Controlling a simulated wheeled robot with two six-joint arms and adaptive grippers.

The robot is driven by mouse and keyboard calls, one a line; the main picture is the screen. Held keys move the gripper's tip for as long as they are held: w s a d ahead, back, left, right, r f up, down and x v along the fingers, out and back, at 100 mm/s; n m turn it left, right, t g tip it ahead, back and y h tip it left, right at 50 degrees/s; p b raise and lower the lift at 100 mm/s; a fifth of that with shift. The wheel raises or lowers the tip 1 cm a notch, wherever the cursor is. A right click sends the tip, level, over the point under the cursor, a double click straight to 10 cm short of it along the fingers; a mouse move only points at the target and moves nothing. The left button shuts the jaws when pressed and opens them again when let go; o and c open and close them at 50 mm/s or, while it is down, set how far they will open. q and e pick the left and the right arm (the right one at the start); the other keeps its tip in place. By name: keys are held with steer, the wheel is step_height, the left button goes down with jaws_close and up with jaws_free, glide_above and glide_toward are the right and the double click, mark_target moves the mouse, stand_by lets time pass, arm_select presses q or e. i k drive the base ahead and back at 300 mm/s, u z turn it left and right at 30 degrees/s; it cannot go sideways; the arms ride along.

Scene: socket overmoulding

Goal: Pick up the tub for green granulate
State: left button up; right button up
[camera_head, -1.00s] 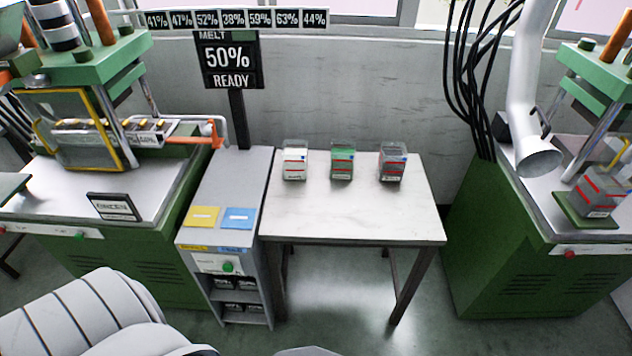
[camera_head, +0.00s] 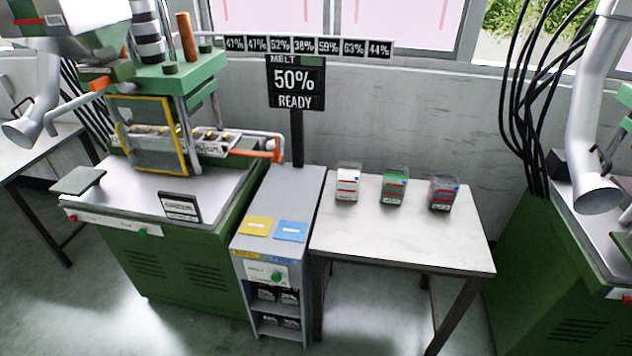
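The tub for green granulate (camera_head: 394,187) is a small clear tub with green contents and a red-striped label. It stands upright on the white table (camera_head: 400,244), the middle one of three tubs in a row. A tub with white contents (camera_head: 347,184) stands to its left and a tub with dark grey contents (camera_head: 441,194) to its right, with gaps between them. Neither of my grippers shows in the head view.
A grey cabinet (camera_head: 272,200) with a yellow and a blue card adjoins the table's left side. A green moulding press (camera_head: 160,215) stands further left. Another green machine (camera_head: 540,285) stands right of the table. The table's front half is clear.

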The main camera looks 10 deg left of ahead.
mark_target(395, 179)
steer(key=u, duration=0.7)
steer(key=i, duration=0.55)
